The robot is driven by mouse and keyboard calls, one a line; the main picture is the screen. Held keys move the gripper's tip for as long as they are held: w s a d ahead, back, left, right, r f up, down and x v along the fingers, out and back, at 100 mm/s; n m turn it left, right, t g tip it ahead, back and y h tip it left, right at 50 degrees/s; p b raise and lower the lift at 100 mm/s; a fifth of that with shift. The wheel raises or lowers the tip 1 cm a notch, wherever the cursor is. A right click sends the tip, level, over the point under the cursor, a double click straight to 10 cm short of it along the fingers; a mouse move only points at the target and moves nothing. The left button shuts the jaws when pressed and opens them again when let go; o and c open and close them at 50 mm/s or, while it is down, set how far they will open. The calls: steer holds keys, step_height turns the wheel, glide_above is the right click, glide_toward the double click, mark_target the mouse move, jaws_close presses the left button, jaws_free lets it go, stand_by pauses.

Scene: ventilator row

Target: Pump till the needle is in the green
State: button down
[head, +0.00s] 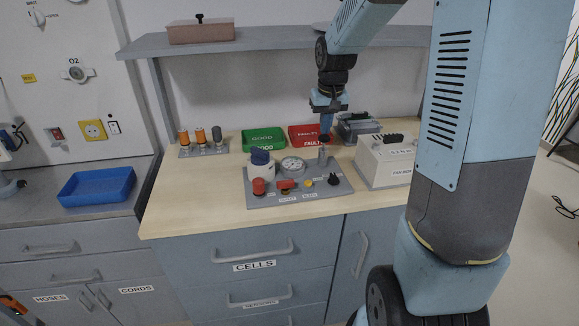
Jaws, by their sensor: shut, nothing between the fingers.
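A round gauge with a pale face (292,165) sits on a grey panel (262,202) on the wooden worktop. Its needle and any green zone are too small to read. The panel also bears a white cylinder with a dark blue top (261,165), a red knob (258,186), a red block (285,184), a small yellow button (307,183), a black knob (333,179) and an upright metal post (322,157). I cannot tell which part is the pump. My gripper (325,137) is shut and empty, pointing down just above the post; I cannot tell if they touch.
A white box with a black handle (385,165) stands to the right. Behind are a green bin (264,138), a red bin (300,135) and a grey case (358,126). A rack of cylinders (203,149) stands back left. A shelf (270,38) hangs above; the worktop's front left is clear.

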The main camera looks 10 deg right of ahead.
steer(key=shift+f, duration=0.7)
steer(key=shift+r, duration=0.35)
stand_by(1.0)
steer(key=shift+f, duration=1.35)
steer(key=shift+r, duration=1.35)
steer(key=shift+f, duration=0.15)
